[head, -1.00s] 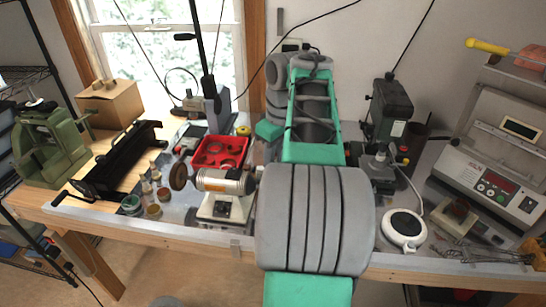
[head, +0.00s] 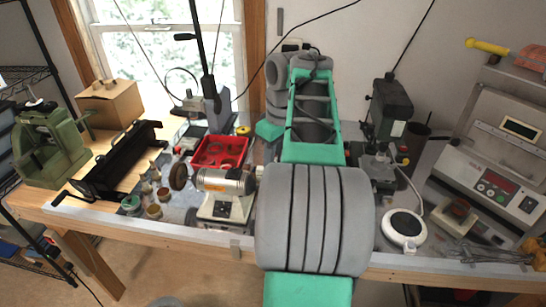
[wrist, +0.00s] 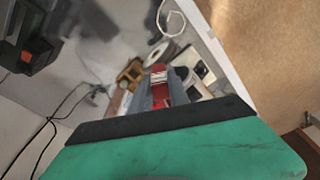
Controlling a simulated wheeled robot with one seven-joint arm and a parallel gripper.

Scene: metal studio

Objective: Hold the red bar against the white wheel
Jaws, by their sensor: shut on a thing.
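My gripper (wrist: 161,92) is shut on the red bar (wrist: 158,72), low in the middle of the wrist view. A pale, round shape (wrist: 156,53) just beyond the bar looks like the white wheel. I cannot tell whether the bar touches it. In the head view the polishing motor (head: 225,181) stands on its white base, with a dark brown wheel (head: 179,176) on its left end. Its right end runs up to my grey arm. My arm hides my gripper and the bar in the head view.
A red tray (head: 219,151) with small parts lies behind the motor. Small jars (head: 153,211) stand to its left. A white round device (head: 404,227) and a control box (head: 490,180) are to the right. The bench's front edge (head: 150,228) is close.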

